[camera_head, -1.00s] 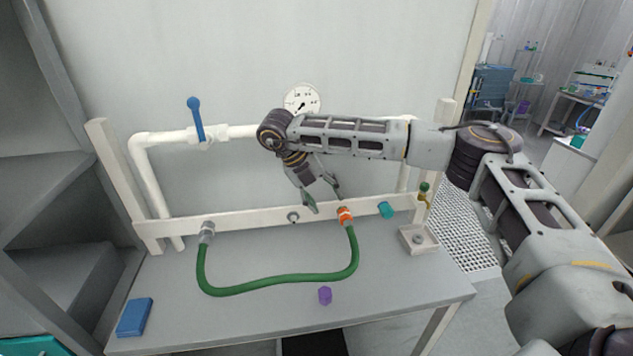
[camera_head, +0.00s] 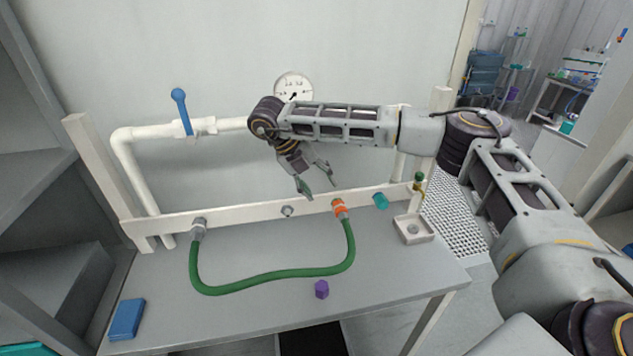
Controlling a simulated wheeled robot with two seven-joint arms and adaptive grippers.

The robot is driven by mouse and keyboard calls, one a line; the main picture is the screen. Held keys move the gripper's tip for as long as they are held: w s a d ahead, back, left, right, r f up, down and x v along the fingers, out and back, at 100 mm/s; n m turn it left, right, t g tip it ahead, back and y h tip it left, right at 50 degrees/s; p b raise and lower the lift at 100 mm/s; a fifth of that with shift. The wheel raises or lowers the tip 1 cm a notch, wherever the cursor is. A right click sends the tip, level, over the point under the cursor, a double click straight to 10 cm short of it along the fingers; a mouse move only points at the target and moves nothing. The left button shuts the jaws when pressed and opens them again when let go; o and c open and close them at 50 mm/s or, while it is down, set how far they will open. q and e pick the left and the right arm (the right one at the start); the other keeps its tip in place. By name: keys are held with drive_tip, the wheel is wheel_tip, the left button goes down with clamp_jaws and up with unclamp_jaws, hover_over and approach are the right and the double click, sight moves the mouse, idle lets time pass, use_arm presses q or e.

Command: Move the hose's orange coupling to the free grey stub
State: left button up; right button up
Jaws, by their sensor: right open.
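The green hose (camera_head: 268,280) hangs in a U in front of a white rail (camera_head: 243,215). Its orange coupling (camera_head: 339,208) sits at the rail, right of centre. The hose's other end has a grey coupling (camera_head: 198,229) at the rail's left. A free grey stub (camera_head: 287,211) sticks out of the rail between the two. My right gripper (camera_head: 320,189) is open and empty, above the rail, its fingers pointing down and a little left of and above the orange coupling. The fingers look apart from the coupling. My left gripper is not in view.
A teal cap (camera_head: 380,201) and a brass valve (camera_head: 419,184) sit right of the coupling. White pipe with a blue-handled valve (camera_head: 181,110) runs behind.

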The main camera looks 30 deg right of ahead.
sight(339, 210)
drive_tip(key=shift+b+x, duration=0.55)
drive_tip(key=shift+x, duration=3.3)
drive_tip(key=x, duration=0.3)
drive_tip(key=shift+s+d+f, duration=0.15)
drive_tip(key=shift+f, duration=0.1)
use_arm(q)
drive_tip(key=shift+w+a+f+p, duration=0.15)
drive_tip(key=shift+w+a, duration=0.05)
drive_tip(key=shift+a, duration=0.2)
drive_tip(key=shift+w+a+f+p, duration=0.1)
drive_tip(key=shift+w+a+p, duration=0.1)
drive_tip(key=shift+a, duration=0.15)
use_arm(e)
drive_tip(key=shift+x, duration=0.85)
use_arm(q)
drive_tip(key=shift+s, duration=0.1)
use_arm(e)
clamp_jaws()
